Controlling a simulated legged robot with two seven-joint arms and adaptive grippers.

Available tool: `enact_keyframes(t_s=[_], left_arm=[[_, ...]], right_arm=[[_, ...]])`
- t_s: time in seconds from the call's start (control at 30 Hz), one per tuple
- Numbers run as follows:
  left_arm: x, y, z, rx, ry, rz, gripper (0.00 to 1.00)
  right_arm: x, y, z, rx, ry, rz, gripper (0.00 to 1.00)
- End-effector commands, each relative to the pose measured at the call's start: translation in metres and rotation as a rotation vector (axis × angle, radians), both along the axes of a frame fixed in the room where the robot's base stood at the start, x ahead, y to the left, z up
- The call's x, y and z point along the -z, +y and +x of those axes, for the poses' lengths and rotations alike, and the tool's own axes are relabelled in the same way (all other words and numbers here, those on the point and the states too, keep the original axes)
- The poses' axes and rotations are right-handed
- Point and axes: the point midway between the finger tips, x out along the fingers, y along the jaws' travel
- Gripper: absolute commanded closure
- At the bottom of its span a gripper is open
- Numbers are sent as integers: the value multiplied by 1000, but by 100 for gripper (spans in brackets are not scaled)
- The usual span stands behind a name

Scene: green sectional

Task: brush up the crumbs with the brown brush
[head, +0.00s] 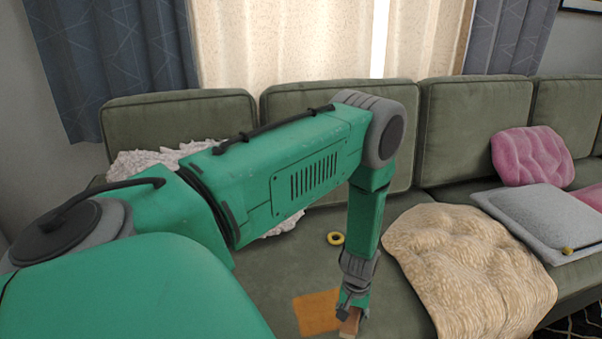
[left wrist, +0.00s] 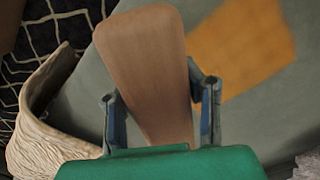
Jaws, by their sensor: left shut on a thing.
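My left gripper (head: 352,306) points down over the green sofa seat, at the near edge of the frame. It is shut on the brown brush (head: 349,323), of which only a small part shows in the head view. In the left wrist view the brush (left wrist: 150,65) is a smooth wooden paddle shape between the two fingers (left wrist: 158,95). Its bristles cannot be made out. A flat orange patch (head: 314,312) lies on the seat just left of the gripper; it also shows in the left wrist view (left wrist: 240,50). I cannot make out any crumbs. My right gripper is not in view.
A beige throw (head: 465,265) drapes over the seat to the right. A grey cushion (head: 540,218) and a pink cushion (head: 532,156) are farther right. White fluffy fabric (head: 150,160) lies behind my arm.

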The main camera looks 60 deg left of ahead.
Motion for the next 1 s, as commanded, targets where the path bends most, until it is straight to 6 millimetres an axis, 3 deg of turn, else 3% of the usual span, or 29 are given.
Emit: enact_keyframes(t_s=[0.4, 0.8, 0.93, 1.0], left_arm=[[-39, 1, -1, 2, 1, 2, 98], [-40, 1, -1, 5, 0, 0, 98], [-56, -17, 6, 49, -4, 1, 98], [-76, -37, 12, 100, -6, 1, 98]], right_arm=[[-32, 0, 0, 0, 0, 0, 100], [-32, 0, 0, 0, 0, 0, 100], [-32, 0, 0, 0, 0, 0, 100], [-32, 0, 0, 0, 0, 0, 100]])
